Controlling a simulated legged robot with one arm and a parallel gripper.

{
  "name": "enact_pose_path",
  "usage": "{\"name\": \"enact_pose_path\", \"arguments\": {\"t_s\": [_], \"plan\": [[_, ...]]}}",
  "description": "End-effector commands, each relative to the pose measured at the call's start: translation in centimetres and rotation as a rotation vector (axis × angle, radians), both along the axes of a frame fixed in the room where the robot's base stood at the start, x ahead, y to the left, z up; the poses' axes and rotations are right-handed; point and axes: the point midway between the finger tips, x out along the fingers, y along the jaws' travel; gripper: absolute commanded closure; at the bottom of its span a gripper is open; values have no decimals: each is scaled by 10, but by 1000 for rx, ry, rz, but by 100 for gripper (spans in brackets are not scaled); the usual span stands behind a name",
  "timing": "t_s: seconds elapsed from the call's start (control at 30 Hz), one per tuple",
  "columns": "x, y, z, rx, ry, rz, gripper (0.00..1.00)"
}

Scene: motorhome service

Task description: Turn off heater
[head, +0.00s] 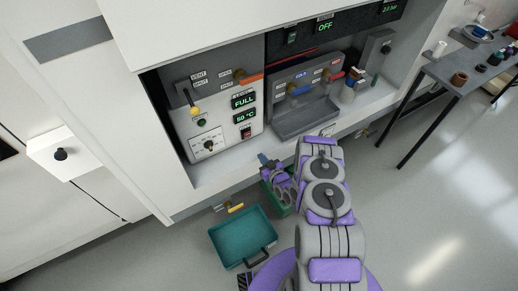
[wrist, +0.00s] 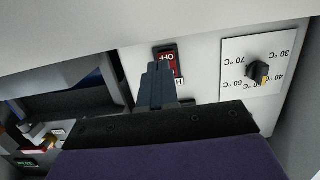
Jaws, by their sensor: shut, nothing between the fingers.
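The heater panel (head: 222,115) is a white panel in the open service bay in the head view, with green displays reading FULL and 50 °C. Its red rocker switch (head: 246,133) sits low on the right; it shows close up in the wrist view (wrist: 168,56), with upside-down white lettering like OFF. A black temperature knob (head: 209,145) is left of it, and right of it in the wrist view (wrist: 258,72). My gripper (head: 263,159) is shut and empty, below the switch. In the wrist view its fingertips (wrist: 160,70) overlap part of the switch; contact cannot be told.
A grey basin (head: 305,115) with blue and red taps is right of the panel. A lever valve (head: 190,100) is on the panel's left. A teal tray (head: 243,238) lies on the floor below. A table (head: 455,75) stands at the right; the floor there is clear.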

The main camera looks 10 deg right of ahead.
Motion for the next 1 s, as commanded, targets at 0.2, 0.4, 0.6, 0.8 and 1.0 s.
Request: {"name": "enact_pose_path", "arguments": {"t_s": [0.2,0.4,0.6,0.8,1.0], "plan": [[-31,-10,-7,4,9,0,100],[-39,-16,-8,8,4,2,100],[-39,-14,-9,5,4,2,100],[-39,-12,-8,1,4,2,100],[-37,-14,-7,1,8,3,100]]}}
